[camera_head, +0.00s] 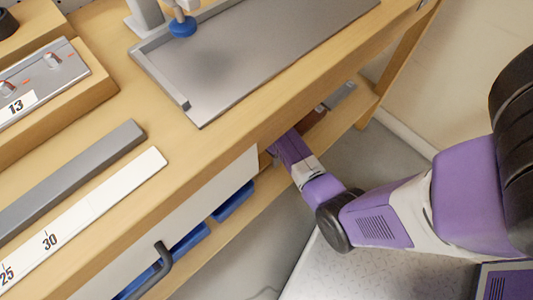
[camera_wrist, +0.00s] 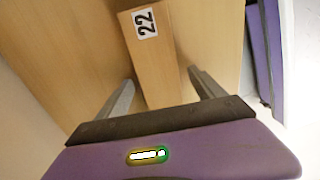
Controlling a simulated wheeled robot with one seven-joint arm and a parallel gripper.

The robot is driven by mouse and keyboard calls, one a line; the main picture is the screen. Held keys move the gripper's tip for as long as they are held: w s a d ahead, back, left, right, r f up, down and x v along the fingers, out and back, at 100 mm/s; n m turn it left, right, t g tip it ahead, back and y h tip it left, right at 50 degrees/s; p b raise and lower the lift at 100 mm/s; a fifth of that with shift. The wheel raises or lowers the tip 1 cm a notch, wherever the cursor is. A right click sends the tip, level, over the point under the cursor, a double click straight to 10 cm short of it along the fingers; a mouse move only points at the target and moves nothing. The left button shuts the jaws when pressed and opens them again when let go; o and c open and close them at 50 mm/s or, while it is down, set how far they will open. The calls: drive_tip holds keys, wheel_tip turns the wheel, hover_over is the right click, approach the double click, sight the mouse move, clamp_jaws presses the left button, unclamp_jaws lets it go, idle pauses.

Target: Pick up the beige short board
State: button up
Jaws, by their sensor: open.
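A short beige wooden board (camera_wrist: 165,62) with a white "22" label shows in the wrist view, at the top centre. It runs from the upper middle down between the fingers of my gripper (camera_wrist: 160,78). The gripper is open, with one grey finger on each side of the board. I cannot tell whether the fingers touch it. In the head view my purple arm reaches under the bench top, and the gripper itself is hidden there.
The bench top (camera_head: 190,150) overhangs my arm. The lower shelf (camera_head: 330,128) holds a grey part (camera_head: 340,95) and blue bins (camera_head: 232,202). A metal tray (camera_head: 250,60) and long ruler (camera_head: 90,215) lie on top.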

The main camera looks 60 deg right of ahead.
drive_tip(key=c, duration=1.5)
drive_tip(key=shift+r, duration=0.1)
drive_tip(key=shift+c, duration=0.2)
